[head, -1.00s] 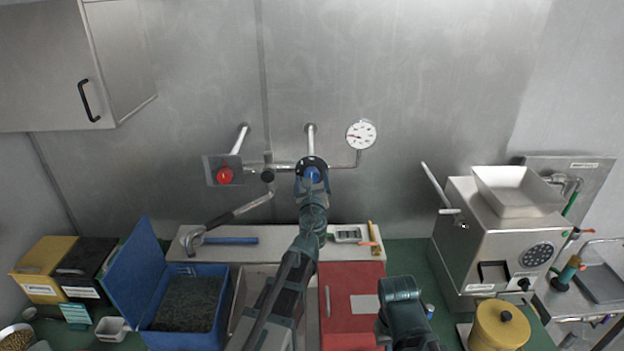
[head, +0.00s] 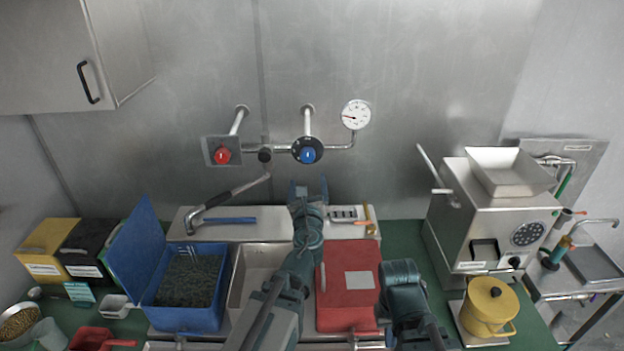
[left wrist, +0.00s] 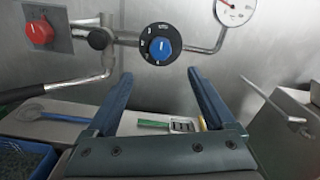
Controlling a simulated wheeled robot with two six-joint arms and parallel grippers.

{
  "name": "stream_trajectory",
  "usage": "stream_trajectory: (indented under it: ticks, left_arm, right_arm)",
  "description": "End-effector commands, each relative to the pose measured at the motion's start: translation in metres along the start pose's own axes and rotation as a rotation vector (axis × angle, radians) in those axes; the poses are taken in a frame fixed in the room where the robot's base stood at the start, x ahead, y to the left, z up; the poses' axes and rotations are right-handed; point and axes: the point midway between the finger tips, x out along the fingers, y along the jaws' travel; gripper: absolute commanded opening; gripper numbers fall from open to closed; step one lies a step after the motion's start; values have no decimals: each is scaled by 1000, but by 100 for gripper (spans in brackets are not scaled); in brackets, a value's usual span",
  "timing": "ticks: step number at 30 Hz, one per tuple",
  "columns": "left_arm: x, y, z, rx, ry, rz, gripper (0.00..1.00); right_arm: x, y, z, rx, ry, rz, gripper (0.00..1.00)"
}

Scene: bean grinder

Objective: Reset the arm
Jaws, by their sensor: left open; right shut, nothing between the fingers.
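My left gripper (head: 309,186) is open and empty in the head view, in front of the wall below the blue knob (head: 308,155). The left wrist view shows its two blue fingers (left wrist: 157,88) spread apart, with the blue knob (left wrist: 160,48) on its black dial beyond them and not touched. My right arm (head: 402,290) shows at the lower middle right, beside the red box (head: 347,290). Its fingertips cannot be seen in the head view.
A red button (head: 222,155) and a gauge (head: 356,114) flank the knob on the wall piping. A blue open bin (head: 150,250) stands left. A steel grinder (head: 490,225) and a yellow canister (head: 489,306) stand right. The wall above is clear.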

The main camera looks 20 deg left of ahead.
Motion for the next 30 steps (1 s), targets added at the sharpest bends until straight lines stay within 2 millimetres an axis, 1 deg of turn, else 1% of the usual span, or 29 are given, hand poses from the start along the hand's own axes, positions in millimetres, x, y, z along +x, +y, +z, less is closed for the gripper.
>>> stream_trajectory:
  ticks: [2, 5, 8, 9, 11, 12, 13, 14, 15, 17, 18, 19, 21, 24, 27, 30]
  left_arm:
    - [-1, 3, -5, -54, 6, 20, 88]
    - [-6, 14, -24, -257, 27, 107, 88]
    - [-21, 33, -64, -596, 72, 278, 88]
    - [-30, 40, -86, -744, 95, 366, 88]
    - [-48, 48, -121, -955, 130, 511, 88]
    - [-63, 51, -145, -1085, 153, 617, 88]
    - [-76, 51, -163, -1174, 169, 700, 88]
    - [-89, 51, -181, -1254, 184, 783, 88]
    - [-107, 49, -202, -1348, 201, 894, 88]
    - [-135, 44, -231, -1460, 222, 1060, 88]
    - [-154, 40, -248, -1516, 233, 1166, 88]
    - [-168, 36, -259, -1550, 239, 1244, 88]
    - [-199, 27, -279, -1604, 247, 1412, 88]
    - [-236, 16, -297, -1635, 248, 1607, 88]
    - [-261, 8, -305, -1638, 243, 1739, 88]
    - [-274, 3, -308, -1634, 239, 1806, 88]
  right_arm:
    - [3, 0, 0, 0, 0, 0, 0]
    - [12, -1, -1, -1, 0, 0, 0]
    - [26, -2, -2, -2, 0, 0, 0]
    - [32, -3, -2, -2, 0, 1, 0]
    - [39, -4, -2, -3, 0, 1, 0]
    - [44, -4, -2, -4, 0, 1, 0]
    - [48, -4, -3, -4, 0, 1, 0]
    - [51, -5, -3, -4, 0, 1, 0]
    - [55, -5, -3, -5, 0, 1, 0]
    - [61, -6, -4, -5, 0, 1, 0]
    - [64, -6, -4, -6, 0, 1, 0]
    - [67, -6, -4, -6, 0, 1, 0]
    - [72, -7, -4, -7, 0, 2, 0]
    - [77, -7, -4, -7, 0, 2, 0]
    - [80, -7, -5, -8, 0, 2, 0]
    - [80, -7, -5, -8, 0, 2, 0]
